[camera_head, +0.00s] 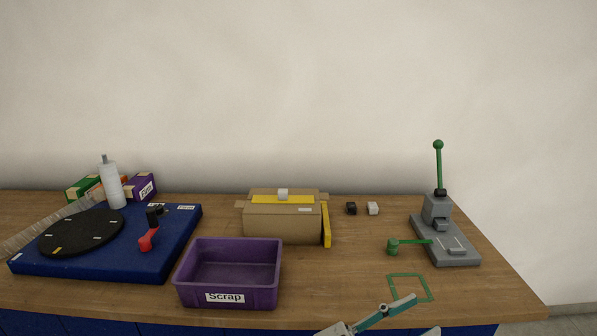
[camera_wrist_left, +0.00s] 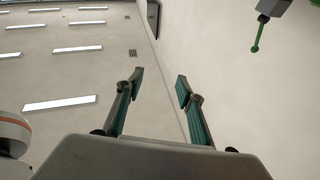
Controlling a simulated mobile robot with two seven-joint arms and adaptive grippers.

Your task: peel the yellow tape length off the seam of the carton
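The brown carton (camera_head: 283,225) stands at the middle back of the table. A yellow tape length (camera_head: 268,200) lies along its top seam, with a small white block (camera_head: 283,194) on it. A second yellow strip (camera_head: 326,226) runs down at the carton's right end; I cannot tell whether it joins the top one. My left gripper (camera_head: 424,315) is at the bottom edge of the head view, near the table's front edge and apart from the carton. In the left wrist view its teal fingers (camera_wrist_left: 160,84) are spread with nothing between them. My right gripper is not in view.
A purple Scrap bin (camera_head: 228,299) stands front left of the carton. A blue base with a black disc (camera_head: 82,233) is at left. Black (camera_head: 351,208) and white (camera_head: 373,208) blocks, a green-handled tool (camera_head: 393,247) and a grey lever press (camera_head: 437,212) are right. A green square outline (camera_head: 409,275) marks bare table.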

